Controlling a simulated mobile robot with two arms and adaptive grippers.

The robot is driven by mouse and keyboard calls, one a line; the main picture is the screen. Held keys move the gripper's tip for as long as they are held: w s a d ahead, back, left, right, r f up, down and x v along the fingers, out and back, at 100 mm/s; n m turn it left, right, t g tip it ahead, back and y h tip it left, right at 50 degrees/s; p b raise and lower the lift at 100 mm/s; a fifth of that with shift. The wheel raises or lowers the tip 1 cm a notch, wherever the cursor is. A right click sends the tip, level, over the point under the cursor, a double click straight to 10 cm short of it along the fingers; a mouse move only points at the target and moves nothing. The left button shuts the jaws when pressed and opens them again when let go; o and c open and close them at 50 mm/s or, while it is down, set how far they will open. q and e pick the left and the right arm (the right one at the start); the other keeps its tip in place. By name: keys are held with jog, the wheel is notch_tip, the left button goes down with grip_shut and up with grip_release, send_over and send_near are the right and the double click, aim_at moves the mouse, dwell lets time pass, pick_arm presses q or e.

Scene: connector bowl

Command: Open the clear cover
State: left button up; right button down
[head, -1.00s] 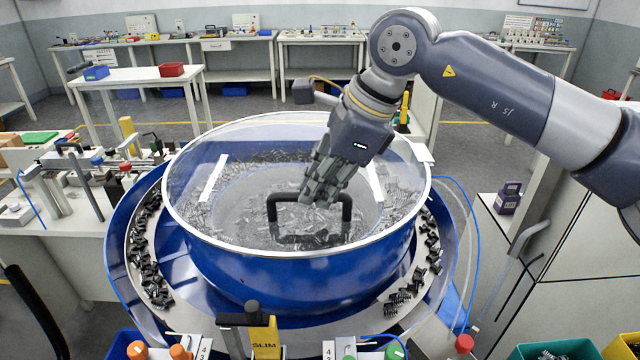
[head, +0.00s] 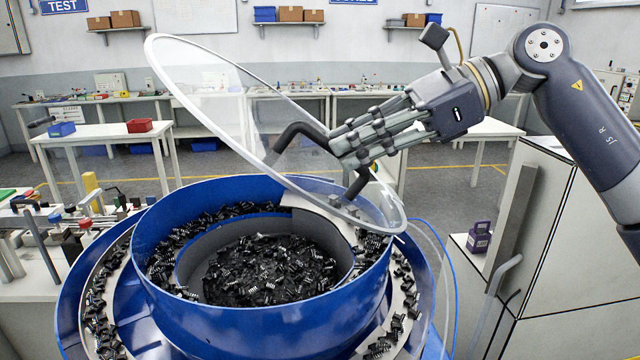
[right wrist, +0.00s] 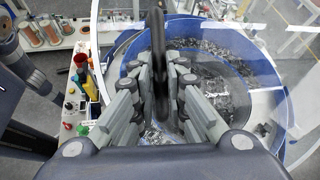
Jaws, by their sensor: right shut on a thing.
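The clear cover (head: 215,88) is a round transparent disc with a white rim. It is tilted steeply above the blue bowl (head: 265,325), its left side high and its lower right edge near the bowl's right rim. My right gripper (head: 350,150) is shut on the cover's black handle (head: 292,132). In the right wrist view the handle (right wrist: 158,65) stands between the fingers. The bowl's inside is uncovered and holds many small black connectors (head: 265,270). My left gripper is not in view.
A spiral track with black connectors (head: 100,300) runs around the bowl. A grey cabinet (head: 540,240) stands at the right. A workbench with fixtures (head: 50,235) is at the left. Tables (head: 100,140) stand behind, with open floor between.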

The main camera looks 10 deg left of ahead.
jog(key=w+d+r+m+y+b, duration=0.1)
jog(key=d+y+b, duration=0.3)
jog(key=d, duration=0.8)
jog(key=w+d+r+m+y+b, duration=0.1)
jog(key=w+d+y+b, duration=0.3)
jog(key=d+y, duration=0.3)
jog(key=d, duration=0.5)
jog(key=shift+d+r+y, duration=0.2)
jog(key=shift+r+y, duration=0.1)
jog(key=shift+y, duration=0.1)
jog(key=c, duration=1.6)
grip_release()
jog(key=v, duration=1.2)
